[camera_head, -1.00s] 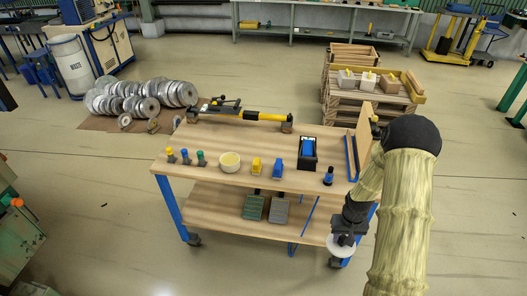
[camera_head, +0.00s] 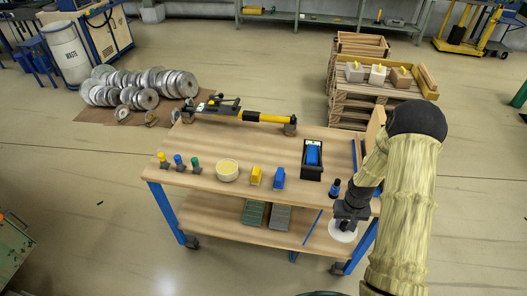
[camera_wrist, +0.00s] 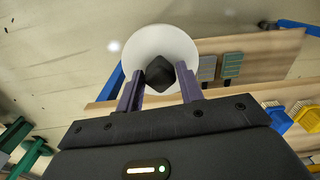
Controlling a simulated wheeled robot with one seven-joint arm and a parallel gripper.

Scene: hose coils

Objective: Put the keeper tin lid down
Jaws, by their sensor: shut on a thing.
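The keeper tin lid is a white round disc (camera_head: 342,232) with a black knob, which shows in the wrist view (camera_wrist: 160,42). My gripper (camera_head: 345,216) is shut on the knob, its two fingers on either side of it in the wrist view (camera_wrist: 159,82). The lid hangs below the gripper, in the picture just below the bench top's front right edge. A round cream tin (camera_head: 228,172) with a pale yellow inside stands uncovered on the bench top (camera_head: 215,150), left of the gripper.
A yellow-handled tool (camera_head: 264,117) lies at the back.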

